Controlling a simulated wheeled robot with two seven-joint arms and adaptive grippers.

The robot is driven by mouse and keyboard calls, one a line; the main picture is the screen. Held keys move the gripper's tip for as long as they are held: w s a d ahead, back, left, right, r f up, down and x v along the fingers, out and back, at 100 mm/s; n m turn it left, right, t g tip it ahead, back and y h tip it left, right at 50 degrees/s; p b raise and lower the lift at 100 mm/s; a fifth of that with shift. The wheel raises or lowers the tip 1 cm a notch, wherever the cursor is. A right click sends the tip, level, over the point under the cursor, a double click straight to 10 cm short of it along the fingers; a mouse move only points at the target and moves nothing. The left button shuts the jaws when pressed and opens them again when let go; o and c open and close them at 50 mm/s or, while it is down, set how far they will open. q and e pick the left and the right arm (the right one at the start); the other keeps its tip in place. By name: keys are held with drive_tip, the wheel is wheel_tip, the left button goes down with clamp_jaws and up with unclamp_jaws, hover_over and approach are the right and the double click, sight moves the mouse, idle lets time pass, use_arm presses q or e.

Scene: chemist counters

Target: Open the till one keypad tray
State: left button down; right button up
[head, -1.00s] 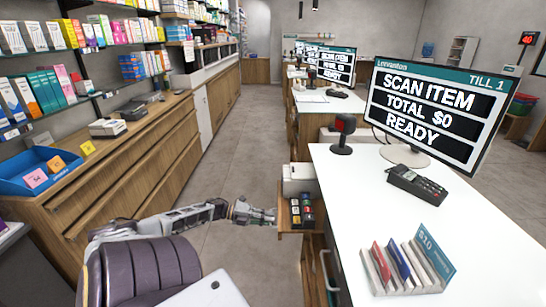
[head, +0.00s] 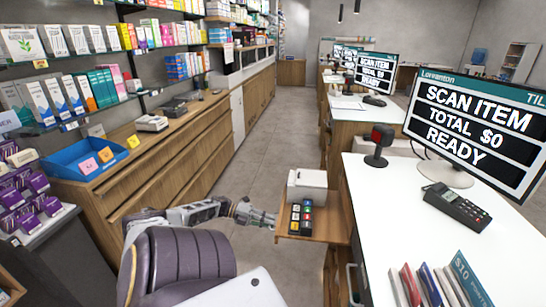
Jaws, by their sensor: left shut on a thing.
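The till one keypad tray (head: 322,231) is a wooden shelf sticking out to the left from under the white counter. A black keypad (head: 301,217) with coloured keys sits on it, beside a white box-shaped device (head: 307,184). My left gripper (head: 268,219) is at the tray's left front edge and is shut on it; the fingertips are small and partly hidden there. The till screen (head: 475,130) reads "SCAN ITEM TOTAL $0 READY". My right gripper is not in view.
The white counter (head: 395,215) carries a scanner (head: 379,145), a card terminal (head: 457,206) and a rack of cards (head: 440,285). Wooden drawers (head: 165,160) and shelves line the left side. The aisle floor (head: 262,135) between them is clear.

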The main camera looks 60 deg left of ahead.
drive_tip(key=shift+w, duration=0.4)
use_arm(q)
drive_tip(key=c, duration=1.7)
unclamp_jaws()
drive_tip(key=shift+c, duration=0.2)
drive_tip(key=shift+o, duration=0.9)
drive_tip(key=v, duration=1.2)
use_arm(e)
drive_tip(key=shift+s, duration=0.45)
